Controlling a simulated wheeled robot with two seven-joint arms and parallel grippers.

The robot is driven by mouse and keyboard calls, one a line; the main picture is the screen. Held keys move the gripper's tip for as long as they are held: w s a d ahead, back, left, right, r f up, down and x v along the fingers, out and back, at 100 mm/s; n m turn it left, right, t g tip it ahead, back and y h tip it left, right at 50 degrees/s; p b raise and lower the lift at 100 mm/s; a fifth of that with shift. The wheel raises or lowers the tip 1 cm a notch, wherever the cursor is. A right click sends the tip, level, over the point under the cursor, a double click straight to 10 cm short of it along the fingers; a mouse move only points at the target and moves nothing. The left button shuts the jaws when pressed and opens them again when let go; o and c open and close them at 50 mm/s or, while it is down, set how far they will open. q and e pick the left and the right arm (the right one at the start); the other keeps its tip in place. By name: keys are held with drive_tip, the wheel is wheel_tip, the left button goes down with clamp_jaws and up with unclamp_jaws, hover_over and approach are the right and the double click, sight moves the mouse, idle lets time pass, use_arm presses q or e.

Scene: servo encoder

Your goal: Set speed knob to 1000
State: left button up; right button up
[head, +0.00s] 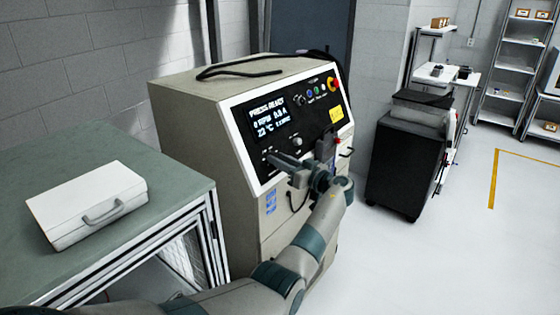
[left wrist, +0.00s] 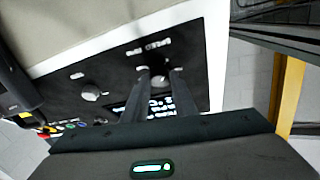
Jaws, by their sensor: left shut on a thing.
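The control panel (head: 268,125) is the black sloped face of a beige cabinet. Its display (head: 270,121) shows a top line like "PRESS READY", then "0 RPM 0.0 A" and "22 °C". My left gripper (head: 270,161) reaches the lower left of the panel from the right. In the left wrist view its two fingers (left wrist: 160,78) are shut on a dark round knob (left wrist: 159,82), under a printed label too blurred to read for certain. The fingers hide much of this knob, and its pointer cannot be read. My right gripper is not in view.
A second knob (head: 297,141) sits close to my left gripper; it also shows in the left wrist view (left wrist: 90,92). A red emergency button (head: 332,84) and small coloured buttons are at the upper right. A white case (head: 88,200) lies on the green bench (head: 178,165). A dark cart (head: 405,160) stands right.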

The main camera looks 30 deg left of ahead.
use_arm(q)
drive_tip(key=shift+m+t, duration=0.3)
drive_tip(key=m+h+p, duration=0.1)
drive_tip(key=m+h, duration=0.2)
drive_tip(key=m, duration=0.4)
drive_tip(key=r+m+h+p, duration=0.1)
drive_tip(key=m+h, duration=0.2)
drive_tip(key=m, duration=0.4)
drive_tip(key=r+m+t+h+p, duration=0.1)
drive_tip(key=m+h, duration=0.1)
drive_tip(key=m, duration=0.6)
drive_tip(key=shift+s+a+h, duration=0.3)
drive_tip(key=shift+a+h, duration=0.1)
drive_tip(key=o, duration=1)
drive_tip(key=shift+o, duration=0.2)
